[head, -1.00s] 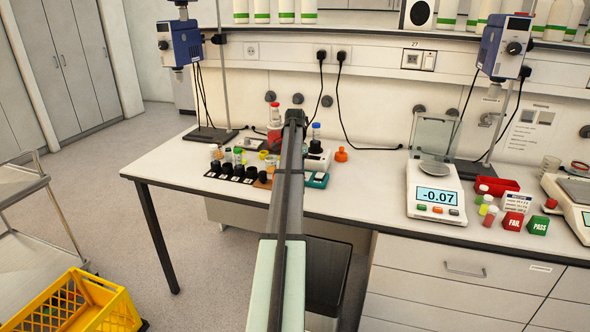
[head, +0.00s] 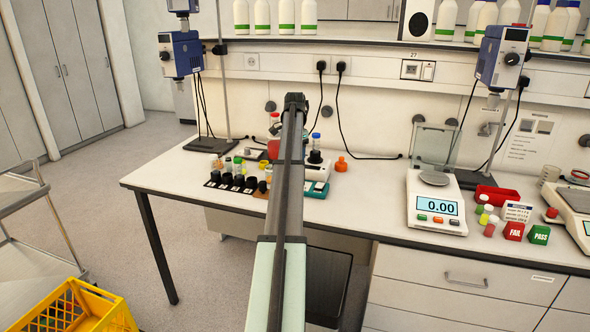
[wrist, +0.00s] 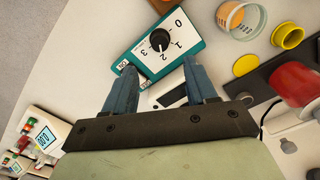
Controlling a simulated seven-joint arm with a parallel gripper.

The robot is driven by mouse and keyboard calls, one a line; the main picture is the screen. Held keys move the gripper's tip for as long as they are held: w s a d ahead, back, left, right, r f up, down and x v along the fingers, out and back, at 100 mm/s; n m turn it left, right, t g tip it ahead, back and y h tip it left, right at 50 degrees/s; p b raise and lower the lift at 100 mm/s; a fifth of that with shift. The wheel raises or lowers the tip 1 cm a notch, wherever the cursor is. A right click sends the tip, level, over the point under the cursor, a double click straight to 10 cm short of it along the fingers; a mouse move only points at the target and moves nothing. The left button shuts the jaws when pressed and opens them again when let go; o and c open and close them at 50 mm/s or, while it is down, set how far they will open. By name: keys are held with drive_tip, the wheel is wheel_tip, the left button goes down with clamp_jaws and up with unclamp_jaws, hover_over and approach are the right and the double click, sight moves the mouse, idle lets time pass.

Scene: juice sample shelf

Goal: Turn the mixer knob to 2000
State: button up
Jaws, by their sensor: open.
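A teal box with a white dial face (wrist: 157,45) lies in the upper middle of the wrist view. Its scale is marked 0, 1, 2, 3. A black knob (wrist: 159,39) sits in the dial, with a small pale mark whose exact setting I cannot read. My gripper (wrist: 159,69) is open and empty, its blue fingers spread at the box's lower edge in that view, the knob beyond the gap between them. The head view shows the teal box (head: 318,190) partly, right of my arm; my arm hides the gripper there.
Black-capped vials (head: 228,180) stand left of my arm. A balance (head: 436,205) stands right; the bench between is mostly clear.

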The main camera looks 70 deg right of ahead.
drive_tip(key=shift+r, duration=2.1)
